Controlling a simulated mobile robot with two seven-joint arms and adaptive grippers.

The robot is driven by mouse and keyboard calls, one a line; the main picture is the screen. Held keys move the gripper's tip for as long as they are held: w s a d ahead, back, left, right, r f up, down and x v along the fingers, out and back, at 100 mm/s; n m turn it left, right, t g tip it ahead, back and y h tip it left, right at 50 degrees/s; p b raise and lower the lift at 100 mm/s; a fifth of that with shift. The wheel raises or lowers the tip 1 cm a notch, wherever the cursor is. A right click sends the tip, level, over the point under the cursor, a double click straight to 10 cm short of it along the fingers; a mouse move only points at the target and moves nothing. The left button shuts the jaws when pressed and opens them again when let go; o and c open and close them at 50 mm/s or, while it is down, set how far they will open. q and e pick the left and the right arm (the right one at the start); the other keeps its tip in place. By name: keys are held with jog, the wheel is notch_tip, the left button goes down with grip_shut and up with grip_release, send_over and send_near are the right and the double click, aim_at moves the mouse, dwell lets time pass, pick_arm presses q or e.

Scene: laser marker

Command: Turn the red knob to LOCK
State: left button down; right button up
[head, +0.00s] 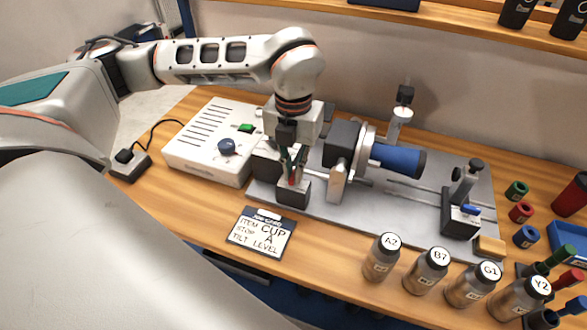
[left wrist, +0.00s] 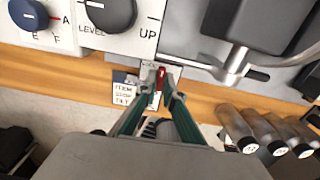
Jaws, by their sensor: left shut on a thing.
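The red knob (left wrist: 161,76) shows as a small red strip between my left fingertips in the left wrist view. It sits on a small dark block (head: 293,194) at the front edge of the grey baseplate. My left gripper (head: 291,172) comes down over it from above and is shut on it. The gripper also shows in the left wrist view (left wrist: 160,84), with its teal-sided fingers on both sides of the knob. The fingers hide most of the knob, and I cannot read a LOCK mark near it. My right gripper is not in view.
A white control box (head: 205,150) with a blue dial stands left of my gripper. A rotary chuck with a blue cylinder (head: 397,160) is close on the right. A card (head: 261,233) lies in front. Several labelled bottles (head: 427,270) line the front right edge.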

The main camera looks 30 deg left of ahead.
pick_arm(q)
jog(key=c, duration=2.4)
grip_release()
jog(key=shift+c, duration=0.2)
notch_tip(320, 180, up, 12)
jog(key=shift+r, duration=0.1)
notch_tip(320, 180, up, 4)
jog(key=p, duration=0.4)
send_over(293, 175)
notch_tip(293, 175, up, 3)
jog(key=shift+f+p, duration=0.1)
jog(key=shift+p, duration=0.8)
